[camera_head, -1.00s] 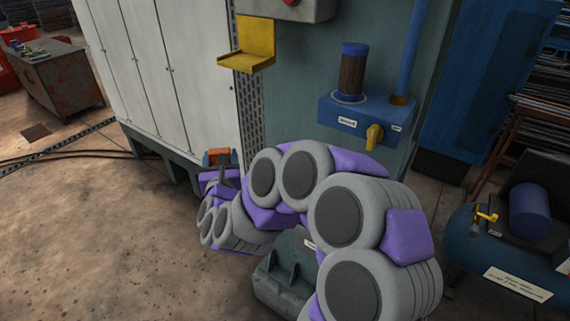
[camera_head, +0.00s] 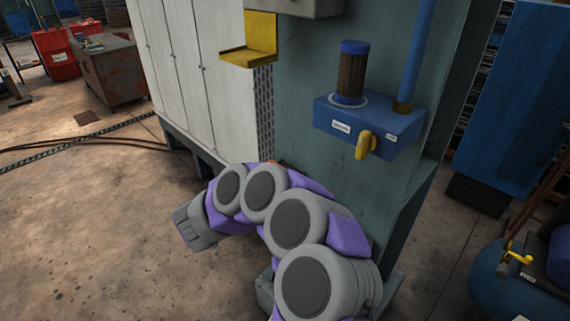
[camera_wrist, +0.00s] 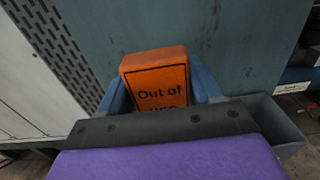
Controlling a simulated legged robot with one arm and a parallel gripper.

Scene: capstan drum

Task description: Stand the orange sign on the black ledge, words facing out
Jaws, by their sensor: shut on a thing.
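The orange sign (camera_wrist: 160,78) shows in the wrist view with black words, "Out of" and a partly hidden line below, facing my wrist camera. My gripper (camera_wrist: 163,84) is shut on it, with a blue finger at each side. The sign's lower part is hidden behind the dark bar in front. In the head view my arm hides the gripper, and only a small orange patch (camera_head: 272,162) shows above the arm. I cannot make out a black ledge for certain in either view. A yellow ledge (camera_head: 248,55) is fixed high on the machine's left side.
The grey-green machine (camera_head: 300,120) stands close behind my arm. A blue block (camera_head: 370,125) with a yellow lever (camera_head: 366,145) juts from its face. White cabinets (camera_head: 190,75) stand to the left. The floor at left is mostly clear.

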